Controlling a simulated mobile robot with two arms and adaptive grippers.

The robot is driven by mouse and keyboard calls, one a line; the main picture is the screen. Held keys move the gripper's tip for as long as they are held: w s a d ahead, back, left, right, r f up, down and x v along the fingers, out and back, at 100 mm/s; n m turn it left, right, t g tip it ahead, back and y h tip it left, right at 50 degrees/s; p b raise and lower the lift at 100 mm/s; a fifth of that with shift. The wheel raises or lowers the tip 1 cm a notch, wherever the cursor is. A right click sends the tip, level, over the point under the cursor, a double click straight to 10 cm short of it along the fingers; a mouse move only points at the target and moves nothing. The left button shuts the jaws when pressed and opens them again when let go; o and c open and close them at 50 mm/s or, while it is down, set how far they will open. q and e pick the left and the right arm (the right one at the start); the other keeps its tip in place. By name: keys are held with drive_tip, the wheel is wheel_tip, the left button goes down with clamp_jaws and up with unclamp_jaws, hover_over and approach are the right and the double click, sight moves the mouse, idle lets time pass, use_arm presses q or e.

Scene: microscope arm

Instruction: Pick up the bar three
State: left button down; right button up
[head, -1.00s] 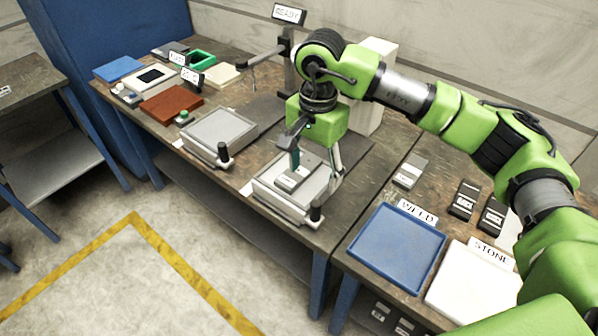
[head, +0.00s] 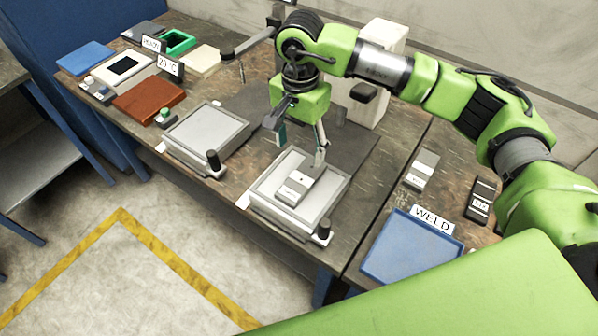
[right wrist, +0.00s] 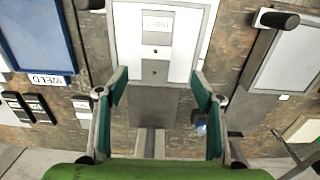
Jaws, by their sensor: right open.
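A grey bar (head: 294,188) with a white label lies on the light-grey plate of a fixture (head: 330,187) on the middle bench. It also shows at the top of the right wrist view (right wrist: 157,28). Another grey bar (head: 422,168) and a dark bar (head: 481,199) lie on the right bench. I cannot tell from the labels which one is bar three. My right gripper (head: 301,152) is open and empty, fingers pointing down, just behind and above the bar on the plate. The open fingers also show in the right wrist view (right wrist: 160,88). My left gripper is not in view.
A second plate fixture (head: 208,134) with a black knob stands to the left. A post with a dark arm (head: 250,42) rises behind. A blue WELD tray (head: 410,248) lies at right. Brown, blue and green trays fill the bench's far left.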

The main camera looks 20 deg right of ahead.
drive_tip(key=p, duration=0.1)
hover_over(301, 178)
wheel_tip(301, 178, down, 5)
drive_tip(key=shift+r, duration=0.15)
drive_tip(key=shift+f, duration=0.25)
drive_tip(key=f+p, duration=0.3)
drive_tip(key=f, duration=0.1)
drive_tip(key=shift+s, duration=0.25)
drive_tip(key=shift+w+f, duration=0.1)
drive_tip(key=shift+f, duration=0.4)
clamp_jaws()
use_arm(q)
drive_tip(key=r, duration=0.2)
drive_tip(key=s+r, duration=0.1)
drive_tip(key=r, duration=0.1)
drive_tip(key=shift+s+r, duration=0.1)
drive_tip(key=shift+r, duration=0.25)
use_arm(e)
drive_tip(key=shift+w+r, duration=0.1)
drive_tip(key=shift+w, duration=0.05)
